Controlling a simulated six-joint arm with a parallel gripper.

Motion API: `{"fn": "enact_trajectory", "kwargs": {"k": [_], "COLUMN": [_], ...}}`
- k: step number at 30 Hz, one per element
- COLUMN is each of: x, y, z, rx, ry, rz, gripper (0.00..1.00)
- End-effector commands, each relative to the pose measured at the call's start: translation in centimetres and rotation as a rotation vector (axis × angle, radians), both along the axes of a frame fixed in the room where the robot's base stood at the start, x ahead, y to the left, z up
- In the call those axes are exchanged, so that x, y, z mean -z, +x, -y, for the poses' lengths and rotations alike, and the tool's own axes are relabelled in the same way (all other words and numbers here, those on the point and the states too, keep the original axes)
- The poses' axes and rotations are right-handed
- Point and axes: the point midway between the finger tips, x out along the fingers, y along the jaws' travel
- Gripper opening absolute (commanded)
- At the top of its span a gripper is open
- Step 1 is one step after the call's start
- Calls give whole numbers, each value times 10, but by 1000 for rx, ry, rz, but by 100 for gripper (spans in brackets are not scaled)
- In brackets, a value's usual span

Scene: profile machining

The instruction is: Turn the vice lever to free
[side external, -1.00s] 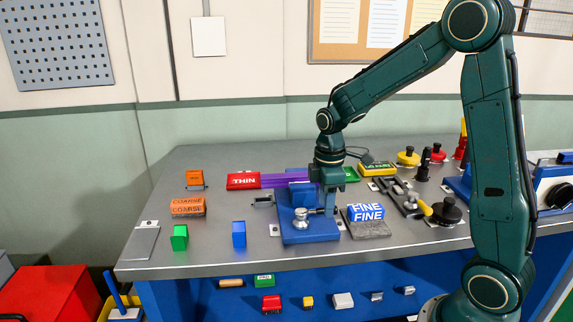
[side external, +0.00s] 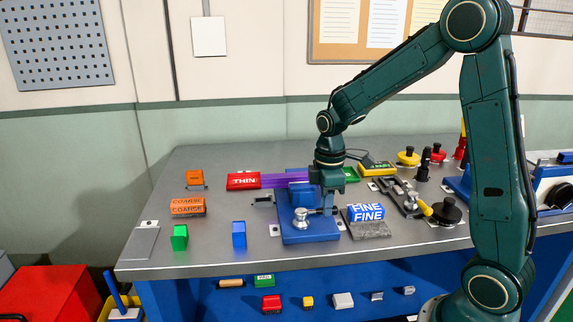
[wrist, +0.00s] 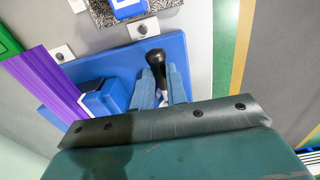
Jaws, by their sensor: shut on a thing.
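The blue vice (side external: 312,232) stands on the grey bench. A long purple profile (side external: 284,180) lies across it, and it also shows in the wrist view (wrist: 55,88). My gripper (side external: 329,208) points down at the vice's right front side. In the wrist view my gripper (wrist: 163,88) has its two blue-grey fingers shut around the vice lever (wrist: 156,60), whose black knob shows between them. The lever's rod is mostly hidden by the fingers. A round metal fitting (side external: 301,217) shows at the vice front, left of my gripper.
A red THIN block (side external: 243,181) sits at the profile's left end. A blue FINE block (side external: 366,212) rests on a grey slab just right of the vice. Green (side external: 180,237) and blue (side external: 239,234) blocks stand at front left. A toggle clamp (side external: 405,198) lies to the right.

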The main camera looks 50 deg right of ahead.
Motion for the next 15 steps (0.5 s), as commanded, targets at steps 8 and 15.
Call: {"fn": "enact_trajectory", "kwargs": {"k": [8, 15], "x": [-1, -1], "y": [-4, -10], "z": [-5, -15], "rx": [110, 289], "ry": [-1, -1], "rz": [1, 1], "gripper": [0, 0]}}
